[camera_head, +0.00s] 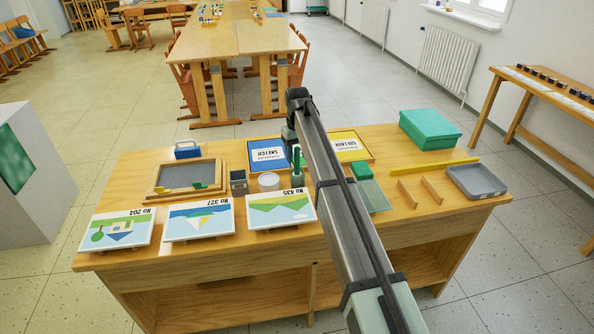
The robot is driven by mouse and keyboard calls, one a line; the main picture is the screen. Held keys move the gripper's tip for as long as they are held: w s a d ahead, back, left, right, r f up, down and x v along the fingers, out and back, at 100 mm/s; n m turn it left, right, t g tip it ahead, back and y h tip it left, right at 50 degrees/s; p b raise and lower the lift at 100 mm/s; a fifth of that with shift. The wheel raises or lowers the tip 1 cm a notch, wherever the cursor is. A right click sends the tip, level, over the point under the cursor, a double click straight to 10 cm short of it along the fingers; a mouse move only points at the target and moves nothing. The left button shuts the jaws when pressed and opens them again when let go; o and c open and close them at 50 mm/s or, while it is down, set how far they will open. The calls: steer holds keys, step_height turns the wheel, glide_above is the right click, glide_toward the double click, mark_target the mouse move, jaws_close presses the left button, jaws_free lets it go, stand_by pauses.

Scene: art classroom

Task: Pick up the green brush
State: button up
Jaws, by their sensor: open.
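My arm reaches from the bottom right over the table, and its end hangs down near the middle. My gripper (298,172) is open, small and partly hidden by my own arm. A narrow upright green piece (297,157) shows right at my gripper, in front of the blue box. It may be the green brush, but I cannot tell it for sure, nor whether the fingers touch it. Small green and yellow pieces (198,185) lie on the wood-framed grey board (183,173) at the left.
A dark cup (238,180) and a white round dish (268,181) stand left of my gripper. Three picture cards (199,219) line the front left. Behind are blue (266,153) and yellow (347,144) boxes. A green box (430,128), yellow bar (435,166) and grey tray (476,181) are right.

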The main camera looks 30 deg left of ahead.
mark_target(297, 166)
steer(key=shift+s+f, duration=0.1)
steer(key=shift+f, duration=1.35)
steer(key=shift+c, duration=0.4)
jaws_close()
